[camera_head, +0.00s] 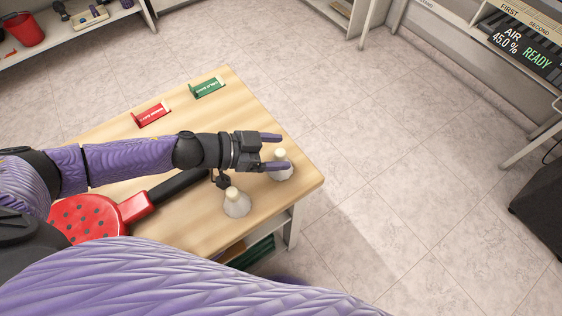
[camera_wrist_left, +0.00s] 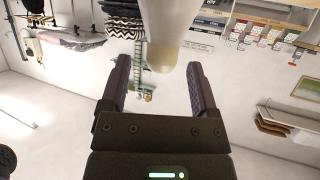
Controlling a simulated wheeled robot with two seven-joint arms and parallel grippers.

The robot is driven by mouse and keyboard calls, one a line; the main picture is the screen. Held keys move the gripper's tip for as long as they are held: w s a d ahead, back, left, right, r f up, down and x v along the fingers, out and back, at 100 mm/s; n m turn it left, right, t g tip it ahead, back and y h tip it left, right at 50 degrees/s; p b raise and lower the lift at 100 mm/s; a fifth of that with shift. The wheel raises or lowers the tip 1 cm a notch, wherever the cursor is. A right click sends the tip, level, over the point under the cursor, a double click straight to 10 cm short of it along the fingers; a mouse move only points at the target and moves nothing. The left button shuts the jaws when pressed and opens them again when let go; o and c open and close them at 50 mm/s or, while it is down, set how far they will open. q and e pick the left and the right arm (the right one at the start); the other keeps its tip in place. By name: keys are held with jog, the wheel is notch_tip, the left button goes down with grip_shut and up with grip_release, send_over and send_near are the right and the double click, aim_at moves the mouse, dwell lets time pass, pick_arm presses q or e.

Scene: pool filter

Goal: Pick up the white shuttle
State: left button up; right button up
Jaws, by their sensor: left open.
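A white shuttle (camera_head: 281,172) with a cream tip stands upright near the right edge of the wooden table (camera_head: 300,190). My left gripper (camera_head: 284,152) is open, with its fingers around the upper part of this shuttle, one partly covering it. In the left wrist view, the shuttle (camera_wrist_left: 168,30) is a pale rounded shape between and beyond the open fingers (camera_wrist_left: 157,85). I cannot tell whether the fingers touch it. A second white shuttle (camera_head: 236,205) stands closer to me, below the wrist. My right gripper is not in view.
A red paddle (camera_head: 90,218) with dark dots and a black handle lies on the table, partly under my left arm. The floor to the right is open.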

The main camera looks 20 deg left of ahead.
pick_arm(q)
jog(key=shift+w+d+f, duration=0.25)
jog(key=shift+d, duration=0.2)
grip_shut()
